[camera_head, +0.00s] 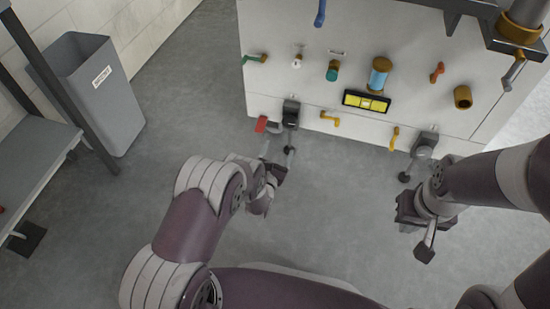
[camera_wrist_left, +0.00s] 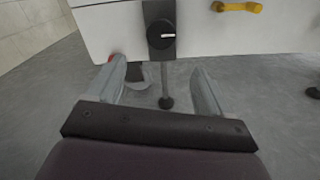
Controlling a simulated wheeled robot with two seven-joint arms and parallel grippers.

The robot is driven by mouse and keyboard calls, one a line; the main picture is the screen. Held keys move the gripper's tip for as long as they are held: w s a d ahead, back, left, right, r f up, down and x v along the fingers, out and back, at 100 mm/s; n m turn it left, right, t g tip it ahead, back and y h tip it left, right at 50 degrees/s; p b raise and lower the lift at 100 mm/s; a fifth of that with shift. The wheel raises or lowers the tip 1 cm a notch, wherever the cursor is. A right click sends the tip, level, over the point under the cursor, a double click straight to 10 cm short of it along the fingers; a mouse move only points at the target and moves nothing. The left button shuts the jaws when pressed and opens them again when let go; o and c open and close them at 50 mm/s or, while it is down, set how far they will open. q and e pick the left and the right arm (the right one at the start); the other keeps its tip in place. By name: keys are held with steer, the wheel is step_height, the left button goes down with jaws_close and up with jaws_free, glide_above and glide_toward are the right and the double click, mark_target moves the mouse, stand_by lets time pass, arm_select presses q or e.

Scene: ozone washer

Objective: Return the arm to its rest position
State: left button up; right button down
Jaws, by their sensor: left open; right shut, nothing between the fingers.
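My left gripper (camera_head: 276,160) is in front of the white panel, just below a dark bracket with a round knob (camera_head: 290,112). In the left wrist view its two grey fingers (camera_wrist_left: 158,82) are spread apart with nothing gripped. The dark knob (camera_wrist_left: 161,36) is ahead of them, and a thin leg with a round foot (camera_wrist_left: 167,102) shows between the fingers in the picture. I cannot tell whether either finger touches it. My right gripper (camera_head: 426,243) is at the right, below the panel, pointing down. It is shut and holds nothing.
The white machine panel (camera_head: 300,60) carries several handles and valves, a yellow display (camera_head: 366,102) and a red part (camera_head: 262,124) low on its left. A second bracket (camera_head: 424,145) sits at its lower right. A grey bin (camera_head: 105,100) and bench (camera_head: 35,165) stand left. Floor between the arms is clear.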

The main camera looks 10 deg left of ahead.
arm_select(q)
steer(key=shift+s, duration=0.3)
arm_select(e)
steer(key=shift+s+f, duration=0.1)
steer(key=shift+s, duration=0.3)
